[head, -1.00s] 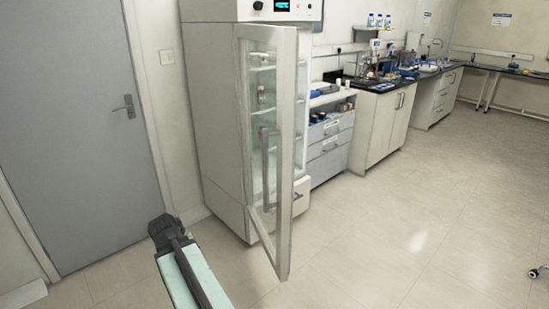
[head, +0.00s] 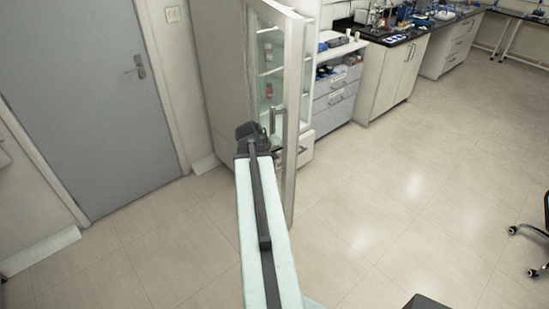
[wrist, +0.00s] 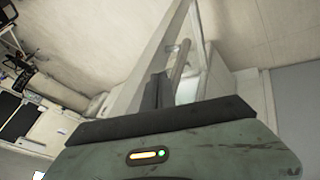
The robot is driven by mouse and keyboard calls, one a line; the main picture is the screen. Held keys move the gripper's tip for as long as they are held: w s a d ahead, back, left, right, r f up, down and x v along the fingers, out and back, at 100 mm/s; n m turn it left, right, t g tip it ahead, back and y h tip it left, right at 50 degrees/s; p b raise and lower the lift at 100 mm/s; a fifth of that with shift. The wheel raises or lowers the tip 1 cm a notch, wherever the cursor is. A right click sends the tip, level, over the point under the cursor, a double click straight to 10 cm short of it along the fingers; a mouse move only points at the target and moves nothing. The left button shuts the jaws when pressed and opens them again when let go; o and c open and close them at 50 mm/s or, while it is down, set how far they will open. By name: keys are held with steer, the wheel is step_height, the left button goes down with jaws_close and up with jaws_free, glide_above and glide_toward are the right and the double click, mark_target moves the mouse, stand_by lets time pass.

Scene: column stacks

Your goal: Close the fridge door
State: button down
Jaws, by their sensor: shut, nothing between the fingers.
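The fridge (head: 222,60) is a tall white cabinet beside the wall in the head view. Its glass-panelled door (head: 296,90) stands open, swung out toward me and seen almost edge-on. Shelves with a few small items show through it. My gripper (head: 252,134) is at the end of my arm, in front of the left side of the door's lower half. In the wrist view my gripper (wrist: 157,90) is shut and empty, with the door frame (wrist: 152,45) and a bar handle (wrist: 180,62) just beyond it. I cannot tell whether it touches the door.
A grey room door (head: 85,100) is at the left. A drawer unit (head: 335,95) and lab benches (head: 393,80) run along the wall right of the fridge. The tiled floor (head: 400,190) is clear, with a wheeled chair (head: 535,235) at the right edge.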

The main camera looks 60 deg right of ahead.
steer(key=b, duration=0.5)
glide_toward(284, 163)
steer(key=x, duration=0.4)
steer(key=shift+s+f, duration=0.15)
